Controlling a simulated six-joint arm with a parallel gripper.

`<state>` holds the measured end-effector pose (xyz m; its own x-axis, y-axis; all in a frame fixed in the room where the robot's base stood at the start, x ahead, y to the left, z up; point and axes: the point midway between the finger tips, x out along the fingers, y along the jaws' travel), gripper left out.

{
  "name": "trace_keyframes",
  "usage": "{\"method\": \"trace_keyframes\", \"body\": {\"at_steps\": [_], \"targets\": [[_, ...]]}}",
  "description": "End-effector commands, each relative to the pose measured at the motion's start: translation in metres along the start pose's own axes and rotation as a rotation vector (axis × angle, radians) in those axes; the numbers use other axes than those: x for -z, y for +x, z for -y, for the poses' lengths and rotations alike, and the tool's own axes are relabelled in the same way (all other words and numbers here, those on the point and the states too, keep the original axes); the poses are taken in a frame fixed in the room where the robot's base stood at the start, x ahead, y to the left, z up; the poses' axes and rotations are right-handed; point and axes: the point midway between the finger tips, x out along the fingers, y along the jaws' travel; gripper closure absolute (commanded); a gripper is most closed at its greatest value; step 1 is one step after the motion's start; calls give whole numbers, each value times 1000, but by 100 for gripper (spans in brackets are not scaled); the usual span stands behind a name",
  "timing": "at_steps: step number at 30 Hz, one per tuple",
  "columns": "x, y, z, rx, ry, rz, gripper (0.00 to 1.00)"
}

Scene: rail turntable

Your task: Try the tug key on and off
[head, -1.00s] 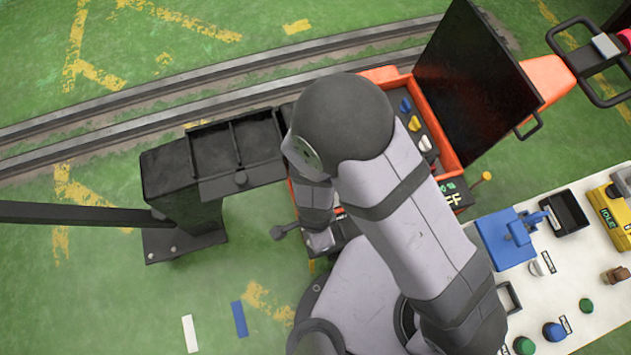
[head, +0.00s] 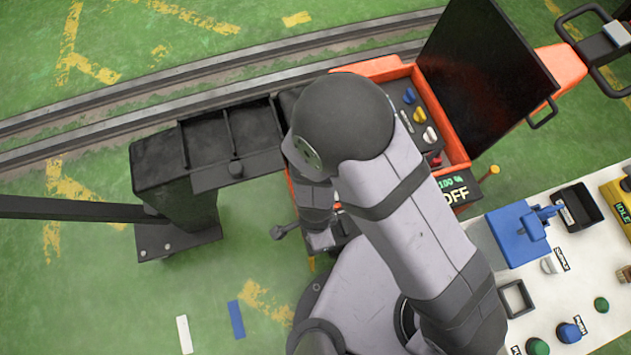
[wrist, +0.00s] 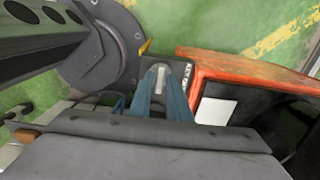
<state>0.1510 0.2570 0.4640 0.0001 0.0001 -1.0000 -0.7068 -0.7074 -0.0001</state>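The tug is an orange machine (head: 440,105) with a raised black screen or lid (head: 480,75). Its small display (head: 455,192) reads "100 %" and "OFF". My arm covers the middle of the head view, and I cannot make out my gripper there. In the wrist view my gripper (wrist: 162,78) points two blue-grey fingers at a dark panel beside the tug's orange edge. A light grey piece lies between the fingertips, perhaps the key. A black label, seemingly starting with "KEY" (wrist: 187,76), is just right of them. Whether the fingers grip the piece is unclear.
Knobs and switches (head: 420,115) line the tug's panel. A white table at the right holds a blue fixture (head: 518,233), a black tray (head: 578,207) and a yellow box marked "IDLE" (head: 620,205). A black post with a tray (head: 175,180) stands left. Rails (head: 100,118) run behind.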

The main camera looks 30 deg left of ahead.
Motion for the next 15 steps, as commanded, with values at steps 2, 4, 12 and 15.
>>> {"method": "trace_keyframes", "body": {"at_steps": [2, 4, 12, 15], "targets": [[0, 0, 0, 0, 0, 0, 100], [0, 0, 0, 0, 0, 0, 100], [0, 0, 0, 0, -20, 0, 100], [0, 0, 0, 0, -47, 0, 100]]}}
